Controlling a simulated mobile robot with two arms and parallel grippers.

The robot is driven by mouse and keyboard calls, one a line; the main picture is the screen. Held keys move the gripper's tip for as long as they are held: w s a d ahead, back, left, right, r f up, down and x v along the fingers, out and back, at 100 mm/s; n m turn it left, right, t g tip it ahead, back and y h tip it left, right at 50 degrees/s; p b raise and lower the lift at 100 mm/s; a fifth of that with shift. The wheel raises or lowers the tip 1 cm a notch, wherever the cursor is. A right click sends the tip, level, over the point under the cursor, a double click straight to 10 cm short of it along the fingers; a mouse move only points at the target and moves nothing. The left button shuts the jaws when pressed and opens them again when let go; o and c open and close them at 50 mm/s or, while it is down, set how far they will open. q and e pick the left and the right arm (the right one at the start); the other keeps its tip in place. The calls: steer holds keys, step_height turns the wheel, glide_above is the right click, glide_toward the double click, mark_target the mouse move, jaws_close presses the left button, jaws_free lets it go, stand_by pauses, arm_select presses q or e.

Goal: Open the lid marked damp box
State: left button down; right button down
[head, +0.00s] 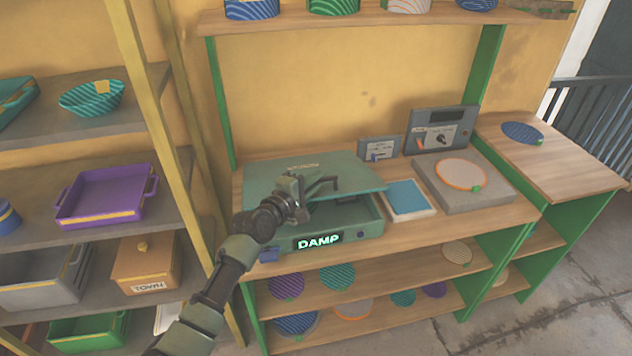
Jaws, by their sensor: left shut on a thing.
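The damp box (367,229) is a green box on the wooden bench, with a lit DAMP sign (318,241) on its front. Its flat green lid (290,168) is tilted, with the front edge raised and a dark gap showing between lid and box at the right. My left gripper (307,187) is at the lid's front part, shut on what looks like the dark lid handle (325,182). The gripper and arm hide part of the lid's front edge and the box's left front. My right gripper is not in view.
Right of the box lie a blue-topped tray (408,199) and a grey block with an orange-rimmed disc (461,174). Grey panels (441,130) stand behind. A yellow-framed shelf with trays (108,193) stands close on the left. An upper shelf (350,19) spans above.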

arm_select(q)
steer(key=w+a+r+n+g+p, duration=0.1)
steer(key=w+r+g+p, duration=0.1)
steer(key=w+r+p, duration=0.3)
steer(key=shift+w+a+r+n+p, duration=0.2)
steer(key=shift+a+r+n+p, duration=0.1)
steer(key=shift+r+p, duration=1.25)
steer(key=shift+r, duration=0.25)
steer(key=shift+b, duration=0.3)
